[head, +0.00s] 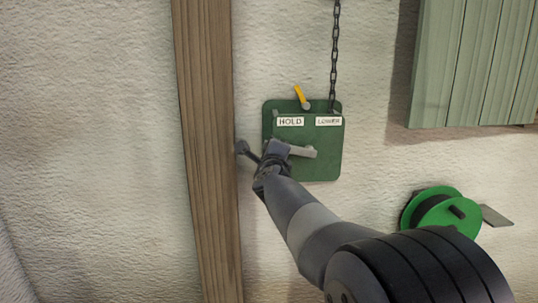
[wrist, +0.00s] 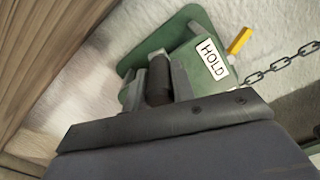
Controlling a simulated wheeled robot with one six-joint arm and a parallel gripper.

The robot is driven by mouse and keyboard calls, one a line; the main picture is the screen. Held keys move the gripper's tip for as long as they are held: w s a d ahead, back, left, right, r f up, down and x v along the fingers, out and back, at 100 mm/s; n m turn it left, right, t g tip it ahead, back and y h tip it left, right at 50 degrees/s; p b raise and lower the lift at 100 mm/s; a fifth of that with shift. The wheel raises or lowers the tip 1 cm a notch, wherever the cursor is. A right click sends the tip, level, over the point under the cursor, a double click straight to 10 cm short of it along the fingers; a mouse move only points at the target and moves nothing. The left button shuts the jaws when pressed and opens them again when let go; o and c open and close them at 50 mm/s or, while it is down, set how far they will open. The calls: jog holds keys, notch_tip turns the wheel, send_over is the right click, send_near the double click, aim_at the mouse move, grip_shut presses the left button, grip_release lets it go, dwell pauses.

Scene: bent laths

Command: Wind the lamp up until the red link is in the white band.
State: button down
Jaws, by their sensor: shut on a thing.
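The green winch plate (head: 325,168) is fixed to the wall, with a HOLD label (head: 290,121) and a LOWER label (head: 328,121). A yellow lever (head: 299,94) at its top edge leans left, to the HOLD side. A pale grey crank arm (head: 304,151) points left from its hub. My gripper (head: 270,158) is at the crank's left end. In the wrist view, its fingers (wrist: 158,83) are shut around the dark crank handle (wrist: 158,94). The dark chain (head: 334,50) rises from the plate out of view. The lamp, red link and white band do not show.
A wooden post (head: 205,150) stands close left of the winch. A green reel (head: 410,215) is on the wall at lower right, partly behind my arm. Green boards (head: 475,65) hang at upper right. Bare wall lies below the plate.

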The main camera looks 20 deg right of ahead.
jog(key=shift+r, duration=0.2)
jog(key=c, duration=1.2)
grip_release()
jog(key=shift+f, duration=0.1)
jog(key=shift+s, duration=0.1)
jog(key=v, duration=1)
jog(key=shift+s+p, duration=0.3)
jog(key=shift+p, duration=0.1)
